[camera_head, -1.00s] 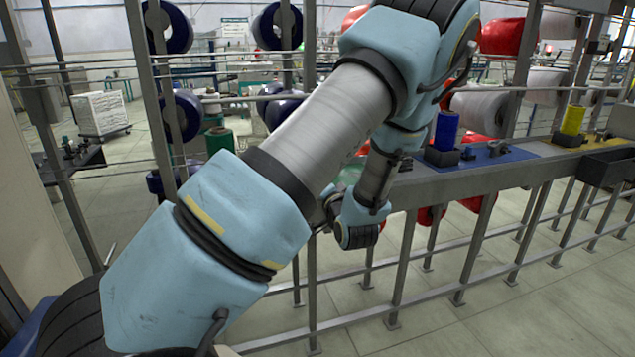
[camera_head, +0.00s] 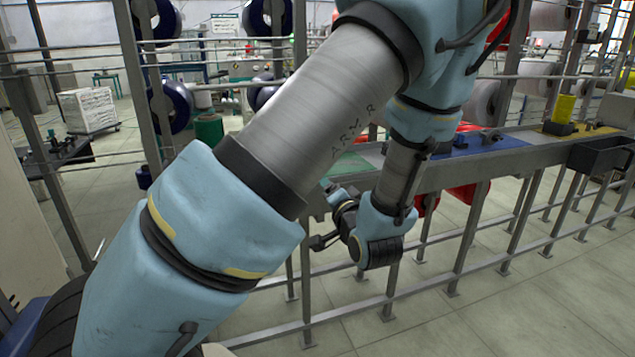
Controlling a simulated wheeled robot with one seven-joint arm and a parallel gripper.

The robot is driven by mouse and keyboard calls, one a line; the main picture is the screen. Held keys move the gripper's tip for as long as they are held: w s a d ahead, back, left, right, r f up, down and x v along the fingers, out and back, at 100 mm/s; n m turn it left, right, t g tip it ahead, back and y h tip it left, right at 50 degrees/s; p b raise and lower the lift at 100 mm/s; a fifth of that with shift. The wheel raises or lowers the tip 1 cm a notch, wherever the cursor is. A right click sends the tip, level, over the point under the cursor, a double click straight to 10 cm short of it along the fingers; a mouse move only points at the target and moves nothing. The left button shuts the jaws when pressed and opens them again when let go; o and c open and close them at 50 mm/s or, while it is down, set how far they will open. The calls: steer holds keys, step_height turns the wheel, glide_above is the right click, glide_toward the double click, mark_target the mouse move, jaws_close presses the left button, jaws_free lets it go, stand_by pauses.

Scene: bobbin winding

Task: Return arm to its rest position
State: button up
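My arm, light blue and grey, crosses the picture from the lower left to the upper right and then folds down to a wrist in front of the rail. My gripper (camera_head: 318,242) shows only in small part, dark, left of the wrist. Its fingers are too small and too hidden by the arm to tell whether they are open or shut. I see nothing clearly held in it.
A long grey rail (camera_head: 464,174) on posts runs behind the wrist, with a blue pad (camera_head: 500,142) and a yellow bobbin (camera_head: 563,108). Racks of large spools stand behind. A white stack (camera_head: 88,110) sits far left. Floor (camera_head: 520,310) is clear at lower right.

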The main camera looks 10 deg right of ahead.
steer(key=w+a+f+n+g+h, duration=0.3)
steer(key=a+f+n+g, duration=0.25)
steer(key=a+g, duration=0.2)
steer(key=s+a+r+n+g, duration=0.3)
steer(key=s+a+g, duration=0.5)
steer(key=s+a, duration=0.6)
steer(key=shift+a+n+g+y, duration=0.35)
steer(key=shift+a+n, duration=0.1)
steer(key=shift+a, duration=0.15)
